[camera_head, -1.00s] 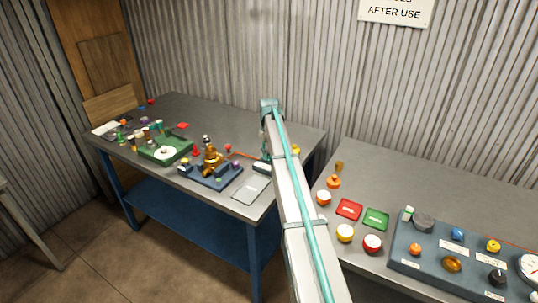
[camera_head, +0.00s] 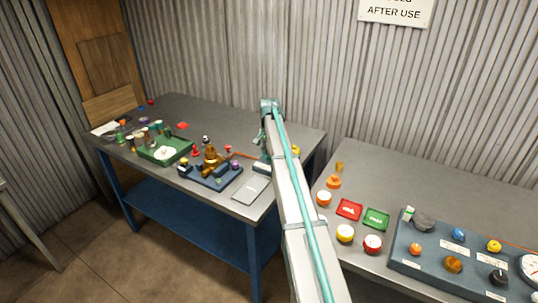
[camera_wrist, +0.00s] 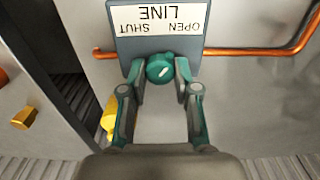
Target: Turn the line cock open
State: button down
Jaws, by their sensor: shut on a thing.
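In the head view my arm hides the cock, and the gripper is mostly hidden there too.
A copper pipe (camera_wrist: 250,52) runs out from both sides of the plate. A yellow thing (camera_wrist: 108,115) lies left of my fingers. In the head view the left table (camera_head: 215,112) holds a green tray (camera_head: 180,146) and a blue-based brass fitting (camera_head: 214,180). The right table carries a control panel (camera_head: 405,250).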

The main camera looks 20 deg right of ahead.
aim_at(269, 155)
jog(key=shift+m, duration=0.9)
jog(key=shift+w, duration=0.1)
jog(key=c, duration=0.8)
grip_release()
jog(key=shift+c, duration=0.2)
jog(key=shift+r, duration=0.15)
notch_tip(269, 155, up, 12)
